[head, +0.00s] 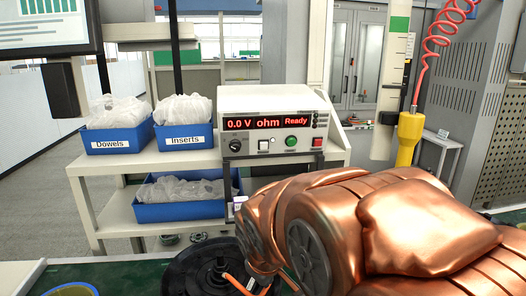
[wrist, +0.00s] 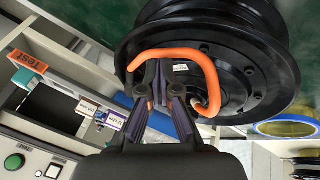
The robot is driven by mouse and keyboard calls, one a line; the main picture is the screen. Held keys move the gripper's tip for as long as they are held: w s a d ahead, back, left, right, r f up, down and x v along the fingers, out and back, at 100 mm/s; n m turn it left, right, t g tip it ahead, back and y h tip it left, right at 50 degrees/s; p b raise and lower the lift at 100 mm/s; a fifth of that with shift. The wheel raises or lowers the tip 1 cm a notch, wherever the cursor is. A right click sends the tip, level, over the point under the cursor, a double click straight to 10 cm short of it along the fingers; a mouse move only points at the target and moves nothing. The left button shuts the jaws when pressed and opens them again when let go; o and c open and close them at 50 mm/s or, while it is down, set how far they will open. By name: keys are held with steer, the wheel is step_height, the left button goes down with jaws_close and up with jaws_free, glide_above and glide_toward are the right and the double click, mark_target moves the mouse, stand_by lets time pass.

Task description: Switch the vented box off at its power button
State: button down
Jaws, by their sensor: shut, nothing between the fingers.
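A pale box (head: 276,160) with a red lit display reading "0.0 V ohm Ready" stands on the bench shelf in the head view. Its front has a black knob (head: 235,145), a white square button (head: 264,146), a green round button (head: 291,141) and a red button (head: 317,142). I cannot tell from any label which is the power button. Part of its front, with the green button (wrist: 14,161) and white button (wrist: 53,171), shows at the wrist view's lower left. My gripper (wrist: 159,82) is shut and empty, apart from these buttons. My copper arm mostly hides it in the head view.
A black hub motor (wrist: 240,55) with an orange cable (wrist: 205,65) lies close by my fingers in the wrist view; the motor also shows in the head view (head: 190,272). Blue bins of dowels (head: 118,139) and inserts (head: 184,135) stand left of the box. A red coiled hose (head: 430,50) hangs right.

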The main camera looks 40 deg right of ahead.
steer(key=w+d+r+n+t+b, duration=0.3)
steer(key=w+d+r+n+t, duration=0.5)
steer(key=w, duration=0.3)
steer(key=w+d+r+n+t+b, duration=0.2)
steer(key=w+d+r+n+t, duration=0.45)
steer(key=w+d, duration=0.45)
steer(key=s+a+n+y, duration=0.1)
steer(key=n+y, duration=0.2)
steer(key=n, duration=0.1)
steer(key=s+a+n+t+y+b, duration=0.1)
steer(key=n+y, duration=0.3)
steer(key=s+a+r+n+t+y+b, duration=0.1)
steer(key=n+y, duration=0.2)
steer(key=n, duration=0.2)
steer(key=shift+s+a, duration=0.15)
steer(key=shift+r, duration=0.1)
